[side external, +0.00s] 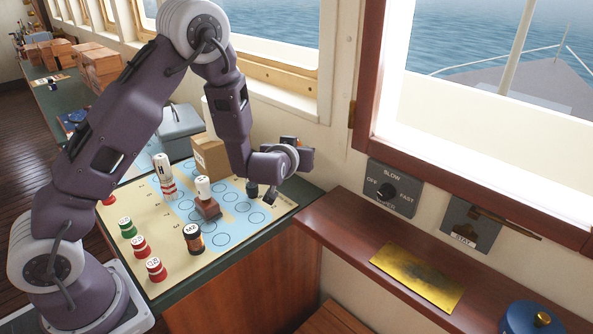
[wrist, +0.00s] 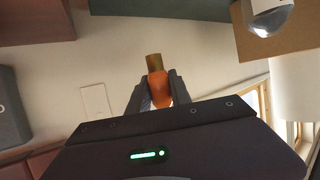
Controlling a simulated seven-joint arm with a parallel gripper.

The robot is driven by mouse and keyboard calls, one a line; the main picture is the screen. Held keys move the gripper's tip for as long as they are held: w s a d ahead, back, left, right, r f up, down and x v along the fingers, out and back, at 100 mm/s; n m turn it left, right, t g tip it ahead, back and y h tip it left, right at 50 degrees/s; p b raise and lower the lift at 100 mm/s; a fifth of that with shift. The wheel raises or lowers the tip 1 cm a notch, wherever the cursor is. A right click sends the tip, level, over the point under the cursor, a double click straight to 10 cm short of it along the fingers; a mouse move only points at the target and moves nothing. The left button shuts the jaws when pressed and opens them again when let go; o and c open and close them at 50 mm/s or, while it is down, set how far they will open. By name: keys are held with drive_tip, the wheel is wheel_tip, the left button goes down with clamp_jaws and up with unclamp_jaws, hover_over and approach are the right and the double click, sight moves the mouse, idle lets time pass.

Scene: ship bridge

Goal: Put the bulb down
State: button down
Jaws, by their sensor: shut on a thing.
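My gripper (wrist: 156,90) is shut on an orange bulb (wrist: 158,86) with a brass-coloured cap (wrist: 153,61), seen between the two dark fingers in the wrist view. In the side view my gripper (side external: 262,191) is over the right part of the chart-like board (side external: 240,237), close to its far right edge. The bulb cannot be made out clearly there, and I cannot tell whether it touches the board.
On the board stand a white-topped piece on a brown base (side external: 207,208), a dark jar (side external: 194,238), a tall white-and-red piece (side external: 162,170) and several red or green pieces. A cardboard box (side external: 210,156) stands behind. A wooden ledge (side external: 345,232) lies right. Circles right of the jar are clear.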

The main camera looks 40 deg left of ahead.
drive_tip(key=s+d+r+m+t+h, duration=0.1)
drive_tip(key=s+d+r+m+h, duration=0.15)
drive_tip(key=r+h, duration=0.2)
drive_tip(key=s+d+r+m+t+h, duration=0.1)
drive_tip(key=s+d+r+m+h, duration=0.15)
drive_tip(key=r+m, duration=0.2)
drive_tip(key=s+d+f+m+h, duration=0.1)
drive_tip(key=s+m+h, duration=0.25)
drive_tip(key=s, duration=0.35)
drive_tip(key=w+a+f+n+y, duration=0.2)
drive_tip(key=w+n+y, duration=0.1)
drive_tip(key=w, duration=0.1)
drive_tip(key=w+a+f+n+g+y, duration=0.1)
drive_tip(key=w+n+y, duration=0.2)
drive_tip(key=w, duration=0.1)
drive_tip(key=w+a+f+n+y, duration=0.2)
drive_tip(key=w+n+y, duration=0.1)
drive_tip(key=w+y, duration=0.1)
drive_tip(key=shift+w+a+f+n+g, duration=0.1)
drive_tip(key=shift+a+f+n+g, duration=0.2)
drive_tip(key=shift+f+n, duration=0.05)
drive_tip(key=shift+a+f+n+y, duration=0.2)
drive_tip(key=shift+f+n+y, duration=0.05)
drive_tip(key=shift+n+y, duration=0.15)
drive_tip(key=shift+f, duration=0.15)
wheel_tip(320, 180, down, 9)
drive_tip(key=shift+f, duration=0.15)
